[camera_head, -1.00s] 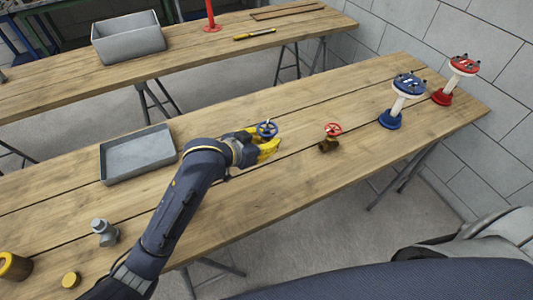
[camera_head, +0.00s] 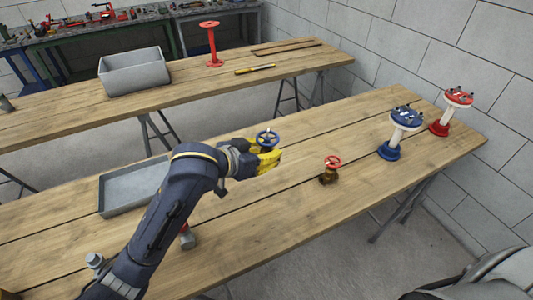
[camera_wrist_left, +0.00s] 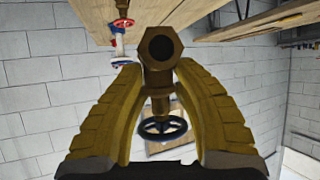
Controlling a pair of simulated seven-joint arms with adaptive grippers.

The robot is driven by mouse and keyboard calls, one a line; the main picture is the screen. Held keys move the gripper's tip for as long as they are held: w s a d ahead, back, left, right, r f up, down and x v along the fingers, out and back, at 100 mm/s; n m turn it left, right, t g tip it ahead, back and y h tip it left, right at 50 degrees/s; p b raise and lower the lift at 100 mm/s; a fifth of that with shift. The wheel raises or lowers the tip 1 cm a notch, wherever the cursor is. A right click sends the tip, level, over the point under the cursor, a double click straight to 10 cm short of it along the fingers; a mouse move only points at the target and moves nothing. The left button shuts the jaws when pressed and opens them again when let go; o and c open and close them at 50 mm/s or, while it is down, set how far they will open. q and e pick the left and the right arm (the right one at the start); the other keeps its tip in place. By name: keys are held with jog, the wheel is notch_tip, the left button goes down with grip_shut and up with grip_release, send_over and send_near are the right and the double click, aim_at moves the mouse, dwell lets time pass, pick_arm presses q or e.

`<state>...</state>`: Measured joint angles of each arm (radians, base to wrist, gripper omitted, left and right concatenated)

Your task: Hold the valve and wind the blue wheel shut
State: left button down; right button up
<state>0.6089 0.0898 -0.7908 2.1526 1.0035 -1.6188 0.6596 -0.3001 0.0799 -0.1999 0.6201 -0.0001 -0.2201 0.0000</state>
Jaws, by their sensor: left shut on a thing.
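The brass valve with the blue wheel (camera_head: 267,138) is in my left gripper (camera_head: 268,161), above the front table, wheel upward in the head view. In the left wrist view the yellow fingers (camera_wrist_left: 160,105) are shut on the brass valve body (camera_wrist_left: 160,75). The fingers hide most of the valve body in the head view. My right gripper is not in view.
A brass valve with a red wheel (camera_head: 331,170) stands to the right on the front table (camera_head: 265,230). Blue (camera_head: 405,118) and red (camera_head: 458,98) flanged stands are farther right. A grey tray (camera_head: 113,205) lies left, partly behind my left arm. A grey bin (camera_head: 134,75) sits on the back table.

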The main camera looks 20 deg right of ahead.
pick_arm(q)
jog(key=shift+s, duration=0.15)
jog(key=shift+f, duration=0.15)
dwell(0.4)
jog(key=shift+f, duration=9.65)
